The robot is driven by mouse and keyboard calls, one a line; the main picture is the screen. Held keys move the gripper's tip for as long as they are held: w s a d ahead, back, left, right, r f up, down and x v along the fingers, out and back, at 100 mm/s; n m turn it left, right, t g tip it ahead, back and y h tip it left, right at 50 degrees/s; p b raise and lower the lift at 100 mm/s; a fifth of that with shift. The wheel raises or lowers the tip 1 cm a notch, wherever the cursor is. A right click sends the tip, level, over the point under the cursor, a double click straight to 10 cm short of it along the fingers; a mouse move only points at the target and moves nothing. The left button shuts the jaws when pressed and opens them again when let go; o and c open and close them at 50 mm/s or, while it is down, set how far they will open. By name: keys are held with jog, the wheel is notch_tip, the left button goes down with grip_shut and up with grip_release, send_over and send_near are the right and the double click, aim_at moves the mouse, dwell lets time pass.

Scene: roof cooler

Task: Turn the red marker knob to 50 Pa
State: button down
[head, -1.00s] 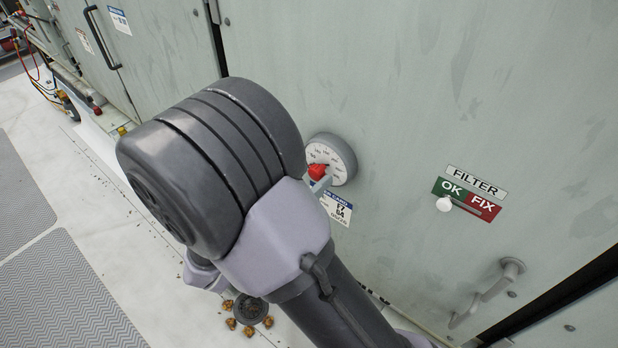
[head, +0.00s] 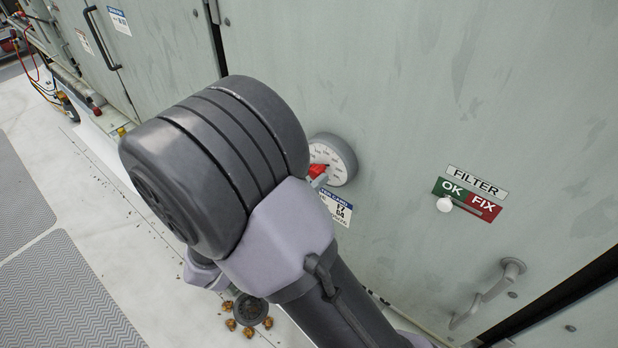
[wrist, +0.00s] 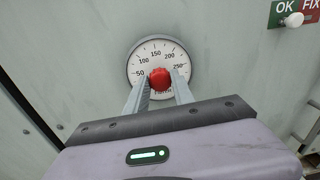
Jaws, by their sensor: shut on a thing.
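The knob's pointing direction is hard to tell in the wrist view, as the fingers and knob cover the lower dial. In the head view the red knob (head: 317,171) shows in front of the gauge (head: 340,158), and my arm hides most of the gripper.
The filter slider plate (head: 466,198) with its white knob (head: 444,204) is right of the gauge. A door handle (head: 487,292) sticks out lower right. A label (head: 337,208) is below the gauge. A floor drain (head: 250,310) with brown bits lies below my arm.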

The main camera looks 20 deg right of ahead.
jog(key=m+b, duration=0.1)
jog(key=m, duration=0.2)
jog(key=shift+m, duration=0.4)
jog(key=shift+m+b, duration=0.6)
jog(key=shift+m, duration=0.7)
jog(key=c, duration=1.1)
grip_release()
jog(key=shift+s, duration=0.1)
jog(key=v, duration=0.5)
jog(key=p+v, duration=0.1)
jog(key=v, duration=1.1)
jog(key=shift+s+a+r+p, duration=0.15)
jog(key=shift+r+p, duration=0.1)
jog(key=shift+p, duration=0.05)
